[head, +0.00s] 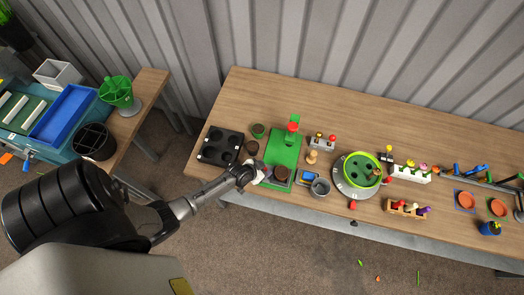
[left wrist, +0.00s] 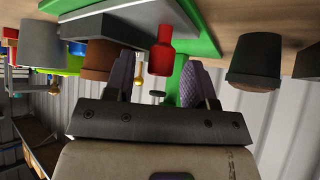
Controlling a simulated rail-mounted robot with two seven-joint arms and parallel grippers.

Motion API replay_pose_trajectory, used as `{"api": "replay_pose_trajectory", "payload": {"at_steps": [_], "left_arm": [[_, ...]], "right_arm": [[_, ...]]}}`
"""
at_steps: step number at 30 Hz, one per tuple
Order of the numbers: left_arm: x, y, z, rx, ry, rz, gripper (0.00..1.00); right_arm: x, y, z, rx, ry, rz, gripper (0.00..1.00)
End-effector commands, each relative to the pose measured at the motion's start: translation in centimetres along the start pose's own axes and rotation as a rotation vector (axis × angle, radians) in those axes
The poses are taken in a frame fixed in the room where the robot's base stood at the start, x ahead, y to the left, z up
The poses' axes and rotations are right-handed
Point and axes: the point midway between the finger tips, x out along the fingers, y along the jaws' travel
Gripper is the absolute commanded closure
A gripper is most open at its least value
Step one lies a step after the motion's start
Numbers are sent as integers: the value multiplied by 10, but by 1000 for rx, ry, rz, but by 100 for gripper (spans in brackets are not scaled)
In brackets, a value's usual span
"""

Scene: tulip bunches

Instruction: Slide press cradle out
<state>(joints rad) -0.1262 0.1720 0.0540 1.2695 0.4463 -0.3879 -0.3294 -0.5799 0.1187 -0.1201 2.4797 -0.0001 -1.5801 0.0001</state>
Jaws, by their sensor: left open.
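The green press (head: 282,150) stands on the wooden table, with a red part (head: 292,127) on its upright and a brown pot (head: 282,172) at its front. In the left wrist view, a grey plate (left wrist: 120,22), apparently the cradle, lies over the green base (left wrist: 204,40). A red knob (left wrist: 161,52) sticks out from it. My left gripper (head: 262,173) is at the front left of the press. In the left wrist view its open fingers (left wrist: 160,72) stand on either side of the red knob, with gaps visible. The gripper hides the knob in the head view.
A black tray (head: 220,146) and small dark pots (head: 252,147) stand left of the press. A grey cup (head: 320,187) and a green round tray (head: 362,170) stand to the right. The floor before the table is mostly clear.

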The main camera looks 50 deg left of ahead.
Motion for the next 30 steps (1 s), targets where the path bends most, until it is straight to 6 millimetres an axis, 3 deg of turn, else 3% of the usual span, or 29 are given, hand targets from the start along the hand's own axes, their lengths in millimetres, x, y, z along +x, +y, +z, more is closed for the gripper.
{"api": "replay_pose_trajectory", "payload": {"at_steps": [5,21,30], "left_arm": [[-11,0,0,1,0,0,50],[-105,0,0,1,0,0,50],[-134,0,0,0,0,0,50]], "right_arm": [[-3,2,0,-6,-1,5,57],[-12,1,-3,-2,-1,1,57],[-12,-1,-4,3,0,-3,57]]}}
